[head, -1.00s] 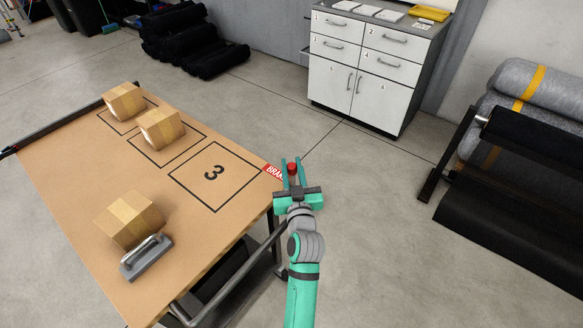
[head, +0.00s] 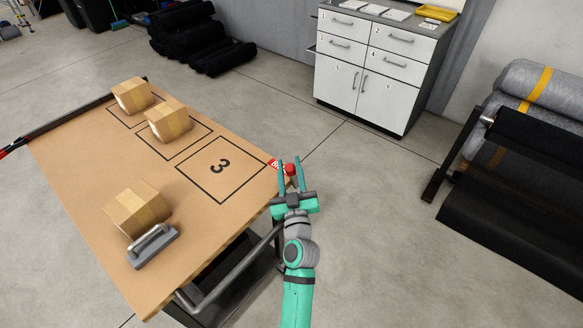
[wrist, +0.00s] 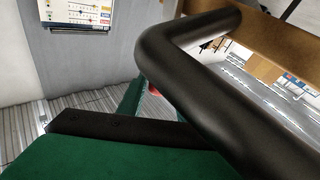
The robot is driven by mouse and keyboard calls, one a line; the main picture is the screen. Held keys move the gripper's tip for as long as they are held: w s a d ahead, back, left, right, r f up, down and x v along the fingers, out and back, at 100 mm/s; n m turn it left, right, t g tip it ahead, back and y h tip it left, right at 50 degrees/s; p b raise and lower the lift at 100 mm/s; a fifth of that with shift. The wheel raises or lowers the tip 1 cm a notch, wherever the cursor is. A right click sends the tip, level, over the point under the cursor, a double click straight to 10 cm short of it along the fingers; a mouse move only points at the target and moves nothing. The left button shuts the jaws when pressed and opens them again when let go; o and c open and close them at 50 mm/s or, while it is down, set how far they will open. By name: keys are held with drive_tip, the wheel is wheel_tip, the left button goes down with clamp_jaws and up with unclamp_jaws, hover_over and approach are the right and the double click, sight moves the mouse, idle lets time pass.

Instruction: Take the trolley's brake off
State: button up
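The trolley (head: 115,215) has a tan top and stands at the left in the head view. At its right corner is a red label (head: 274,165), partly hidden by a finger, with a red knob (head: 290,169) beside it. My gripper (head: 289,172) is open, with its two green fingers apart on either side of the red knob in this view. I cannot tell whether they touch it. In the wrist view the trolley's dark bent handle bar (wrist: 195,75) crosses close in front, and a sliver of red (wrist: 153,90) shows behind it beside a green finger.
Several cardboard boxes (head: 168,119) and a grey handled tool (head: 153,247) sit on the trolley top. A white drawer cabinet (head: 372,66) stands behind, and a rack of rolls (head: 520,150) at the right. The floor between them is clear.

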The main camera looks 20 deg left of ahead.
drive_tip(key=shift+o, duration=0.6)
drive_tip(key=shift+r, duration=0.6)
wheel_tip(320, 180, up, 2)
drive_tip(key=shift+r, duration=0.1)
drive_tip(key=s+d+r, duration=0.5)
drive_tip(key=s+r, duration=0.4)
drive_tip(key=s, duration=0.4)
drive_tip(key=shift+r, duration=0.35)
